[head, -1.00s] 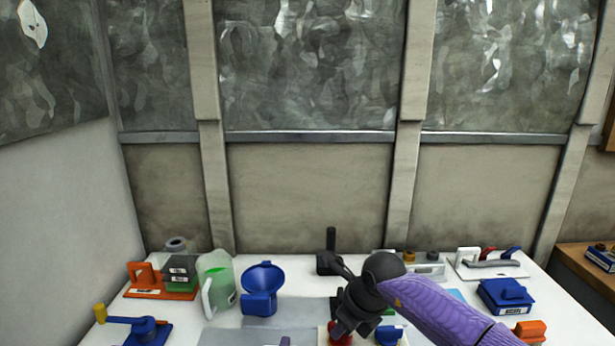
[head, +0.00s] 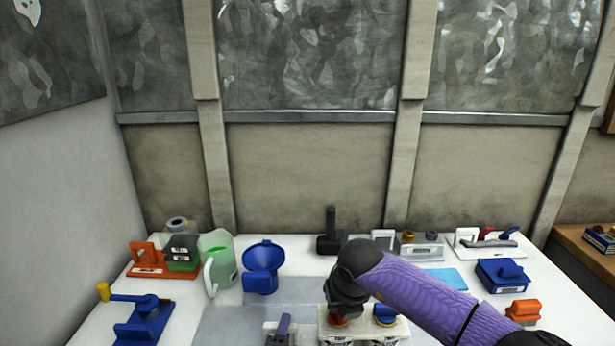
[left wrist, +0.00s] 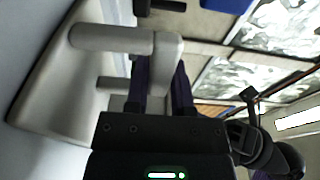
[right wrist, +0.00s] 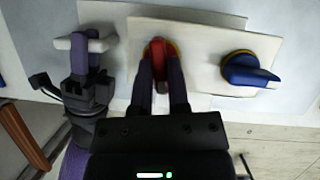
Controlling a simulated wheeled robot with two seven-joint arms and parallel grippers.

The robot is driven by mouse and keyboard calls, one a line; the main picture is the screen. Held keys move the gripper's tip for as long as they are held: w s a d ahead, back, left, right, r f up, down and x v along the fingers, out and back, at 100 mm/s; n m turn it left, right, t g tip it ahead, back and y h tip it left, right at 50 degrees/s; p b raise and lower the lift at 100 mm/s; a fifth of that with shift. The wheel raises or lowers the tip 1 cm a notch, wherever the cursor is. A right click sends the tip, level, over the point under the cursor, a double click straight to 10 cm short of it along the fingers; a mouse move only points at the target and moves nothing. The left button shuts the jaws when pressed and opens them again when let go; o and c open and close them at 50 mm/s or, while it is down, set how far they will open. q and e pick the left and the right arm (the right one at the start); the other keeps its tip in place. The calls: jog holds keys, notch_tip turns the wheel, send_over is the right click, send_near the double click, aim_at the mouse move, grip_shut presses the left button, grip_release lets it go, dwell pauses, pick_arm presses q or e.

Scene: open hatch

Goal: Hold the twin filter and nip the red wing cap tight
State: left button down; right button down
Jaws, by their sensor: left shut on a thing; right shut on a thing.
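The twin filter (head: 363,328) is a pale block at the front middle of the table, with a red wing cap on its left and a blue wing cap (head: 385,314) on its right. My right gripper (right wrist: 160,65) is shut on the red wing cap (right wrist: 157,48), one finger on each side of it. My left gripper (head: 282,326) is at the filter's left side. In the left wrist view it is shut on the filter's pale bar handle (left wrist: 112,38). In the head view my right gripper hides most of the red cap.
A blue lever device (head: 143,322) is front left. A blue box (head: 503,275) and an orange item (head: 523,310) are at the right.

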jog(key=m+h, duration=0.1)
jog(key=m, duration=0.1)
jog(key=shift+m, duration=0.3)
jog(key=c, duration=0.6)
grip_release()
jog(key=v, duration=1.2)
